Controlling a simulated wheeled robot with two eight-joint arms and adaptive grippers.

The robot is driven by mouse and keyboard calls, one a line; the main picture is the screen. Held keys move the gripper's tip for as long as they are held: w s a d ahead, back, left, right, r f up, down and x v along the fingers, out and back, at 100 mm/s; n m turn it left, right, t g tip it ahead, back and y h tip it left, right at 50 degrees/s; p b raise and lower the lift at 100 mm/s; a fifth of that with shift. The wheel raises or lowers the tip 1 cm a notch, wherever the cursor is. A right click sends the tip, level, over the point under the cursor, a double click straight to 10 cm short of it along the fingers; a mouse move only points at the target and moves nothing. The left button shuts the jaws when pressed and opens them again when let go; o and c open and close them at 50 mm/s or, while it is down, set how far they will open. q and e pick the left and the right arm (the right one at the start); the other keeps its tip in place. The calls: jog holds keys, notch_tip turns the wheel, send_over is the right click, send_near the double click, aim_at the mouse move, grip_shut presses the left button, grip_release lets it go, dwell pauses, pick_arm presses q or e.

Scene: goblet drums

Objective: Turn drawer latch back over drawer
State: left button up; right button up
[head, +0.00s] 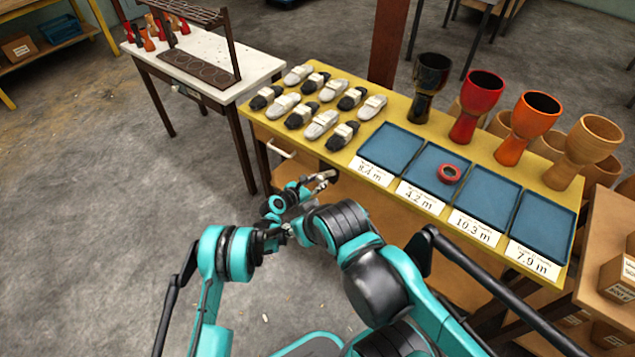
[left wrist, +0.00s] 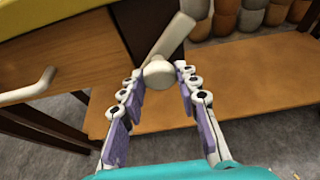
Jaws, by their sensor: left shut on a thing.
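The drawer latch is a pale bar with a round knob (left wrist: 160,73). In the left wrist view the bar (left wrist: 175,38) slants from the knob up to the right, past a dark upright, and appears clear of the drawer front. The wooden drawer front (left wrist: 75,68) is at left, with a white handle (left wrist: 28,88); the handle also shows in the head view (head: 281,149). My left gripper (head: 327,177) is at the table's front, right of the handle. Its fingers (left wrist: 160,78) are shut on the latch knob from both sides.
The yellow table (head: 320,152) holds paired shoe-like items, blue trays (head: 392,147) with labels, a red ring (head: 449,174) and several goblet drums (head: 478,105). A wooden lower shelf (left wrist: 215,112) lies below the latch. A white table (head: 205,62) stands at back left.

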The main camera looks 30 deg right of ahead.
pick_arm(q)
jog(key=m+t, duration=0.2)
jog(key=m, duration=0.1)
jog(key=shift+s+y, duration=0.1)
jog(key=shift+y, duration=0.2)
jog(key=m+t, duration=0.2)
jog(key=m, duration=0.1)
jog(key=shift+d+f, duration=0.1)
dwell(0.3)
jog(key=shift+m, duration=0.3)
dwell(0.3)
jog(key=o, duration=1.1)
jog(key=shift+o, duration=0.2)
jog(key=shift+s, duration=0.1)
